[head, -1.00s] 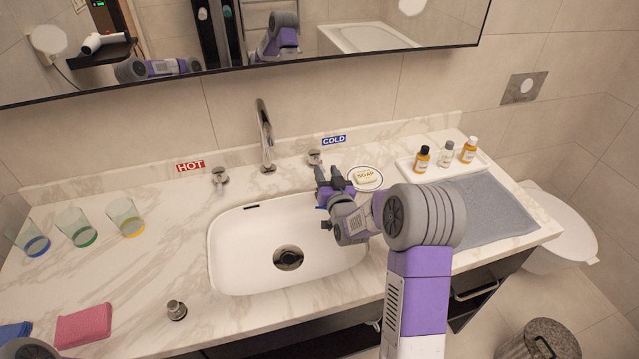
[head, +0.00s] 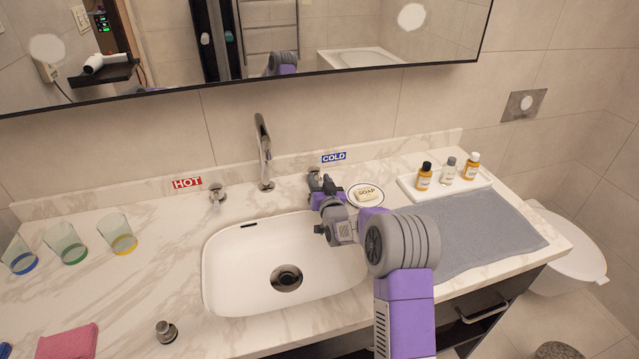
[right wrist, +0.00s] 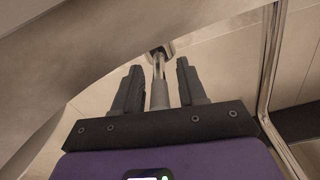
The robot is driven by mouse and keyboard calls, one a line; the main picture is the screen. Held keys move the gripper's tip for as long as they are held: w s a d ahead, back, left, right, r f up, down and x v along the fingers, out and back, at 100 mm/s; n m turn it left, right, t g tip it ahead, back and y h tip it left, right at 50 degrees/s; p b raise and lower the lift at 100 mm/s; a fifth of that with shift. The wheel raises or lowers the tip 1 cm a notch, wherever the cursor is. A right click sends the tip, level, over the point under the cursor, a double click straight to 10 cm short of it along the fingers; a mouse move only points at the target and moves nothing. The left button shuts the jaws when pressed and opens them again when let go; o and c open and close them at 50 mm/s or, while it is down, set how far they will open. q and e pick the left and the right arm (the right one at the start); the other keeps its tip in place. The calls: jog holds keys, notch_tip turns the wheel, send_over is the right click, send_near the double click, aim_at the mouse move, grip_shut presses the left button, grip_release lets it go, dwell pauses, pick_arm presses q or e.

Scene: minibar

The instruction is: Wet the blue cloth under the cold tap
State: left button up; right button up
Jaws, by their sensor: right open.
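The blue cloth (head: 4,350) shows only as a sliver at the lower left edge of the head view. The cold tap handle (head: 314,171) stands behind the basin's right side, below the blue COLD label (head: 333,157). My right gripper (head: 322,184) is at this handle, partly hiding it. In the right wrist view, its open fingers (right wrist: 155,88) stand on either side of a metal tap stem (right wrist: 158,82), with gaps visible. The spout (head: 264,150) rises behind the white basin (head: 232,280). I see no water running. My left gripper is out of view.
A hot tap handle (head: 217,193) stands left of the spout. Soap on a dish (head: 366,194) sits close right of my gripper. Several glasses and a pink cloth (head: 67,343) are at left. A grey mat (head: 480,232) and bottle tray (head: 408,187) are at right.

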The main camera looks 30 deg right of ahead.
grip_shut()
dwell(0.3)
jog(key=shift+w, duration=0.1)
